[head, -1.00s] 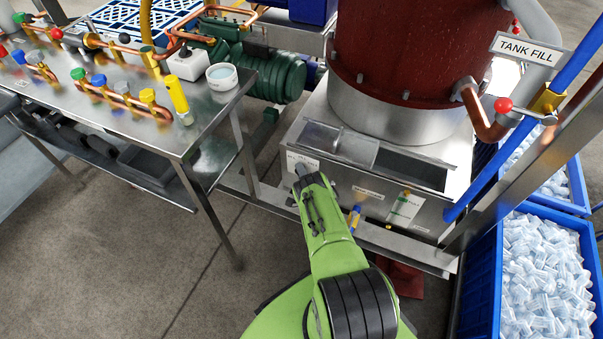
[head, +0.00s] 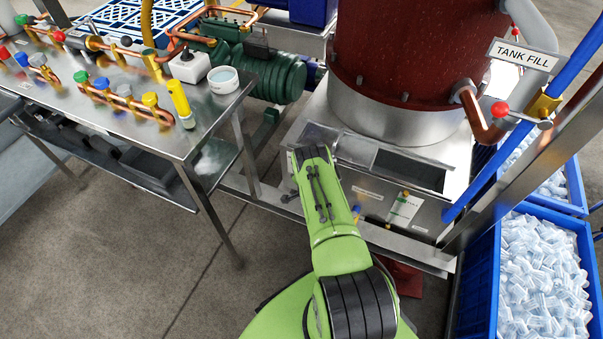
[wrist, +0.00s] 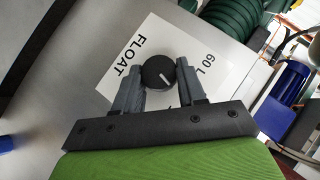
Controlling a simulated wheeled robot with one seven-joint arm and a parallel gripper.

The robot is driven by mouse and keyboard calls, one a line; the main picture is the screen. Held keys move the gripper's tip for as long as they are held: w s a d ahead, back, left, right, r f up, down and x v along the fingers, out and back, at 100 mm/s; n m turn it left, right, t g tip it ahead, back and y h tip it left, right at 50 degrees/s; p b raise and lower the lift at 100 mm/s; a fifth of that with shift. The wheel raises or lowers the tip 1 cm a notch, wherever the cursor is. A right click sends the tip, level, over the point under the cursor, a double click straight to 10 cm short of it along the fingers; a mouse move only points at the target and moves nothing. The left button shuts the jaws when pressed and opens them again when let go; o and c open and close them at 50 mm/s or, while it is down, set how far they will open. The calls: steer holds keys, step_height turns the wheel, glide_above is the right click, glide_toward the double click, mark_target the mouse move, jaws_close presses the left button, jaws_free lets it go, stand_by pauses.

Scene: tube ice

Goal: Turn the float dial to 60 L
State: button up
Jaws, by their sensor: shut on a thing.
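The float dial (wrist: 158,74) is a round black knob with a white pointer line, in the middle of the wrist view. It sits on a white label plate (wrist: 150,38) printed "FLOAT" on the left and "60 L" on the right. The pointer line slants toward the lower right in the picture, and not straight at the "60 L" text. My gripper (wrist: 160,83) is shut on the dial, with one grey finger on each side of it. In the head view my green arm hides the dial and its label on the steel tank front (head: 425,220).
A red-brown drum (head: 410,55) stands on the steel tank. A blue valve lever (head: 357,212) and a white card (head: 404,211) are on the tank front, right of my arm. A steel table (head: 150,135) with valves stands at left; blue ice crates (head: 482,285) at right.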

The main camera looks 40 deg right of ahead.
steer(key=n+g+h, duration=0.1)
steer(key=g, duration=0.1)
steer(key=n+g+h+b, duration=0.1)
steer(key=n+g, duration=0.1)
steer(key=g, duration=0.1)
steer(key=w+n+g+h, duration=0.1)
steer(key=g, duration=0.1)
steer(key=shift+a+r+n+g+h, duration=0.15)
steer(key=shift+a+n+g+h, duration=0.15)
steer(key=shift+n+g+h, duration=0.1)
stand_by(0.6)
steer(key=o, duration=1)
steer(key=shift+o, duration=0.2)
steer(key=p+v, duration=0.6)
steer(key=v, duration=0.9)
steer(key=shift+a+r, duration=0.25)
steer(key=shift+a, duration=0.1)
